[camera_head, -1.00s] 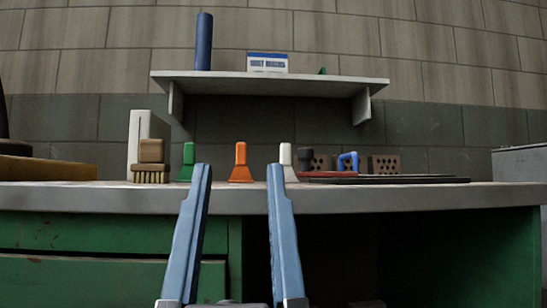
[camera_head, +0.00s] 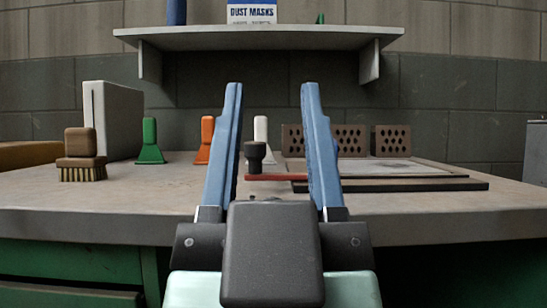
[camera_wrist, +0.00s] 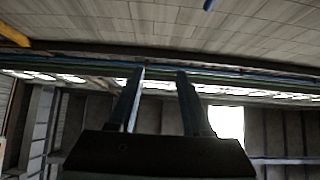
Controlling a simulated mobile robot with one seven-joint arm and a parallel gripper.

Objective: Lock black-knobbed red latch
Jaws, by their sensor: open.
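The red latch (camera_head: 277,177) is a flat red bar lying on the workbench. Its black knob (camera_head: 255,155) stands upright at the bar's left end. In the head view both show between my fingers, beyond them. My gripper (camera_head: 273,88) is open and empty, with its two blue fingers pointing up and away from me. The right finger covers the right part of the latch and most of a blue piece behind it. In the wrist view my gripper (camera_wrist: 163,72) points toward walls and ceiling, and the latch is not seen there.
Left on the bench (camera_head: 130,208) stand a wooden brush (camera_head: 82,158), a pale box (camera_head: 113,120), and green (camera_head: 150,141) and orange (camera_head: 205,138) scrapers. A white scraper (camera_head: 261,128) and hollow bricks (camera_head: 390,140) stand behind the latch. A dark-edged board (camera_head: 400,170) lies right. A shelf (camera_head: 260,38) hangs above.

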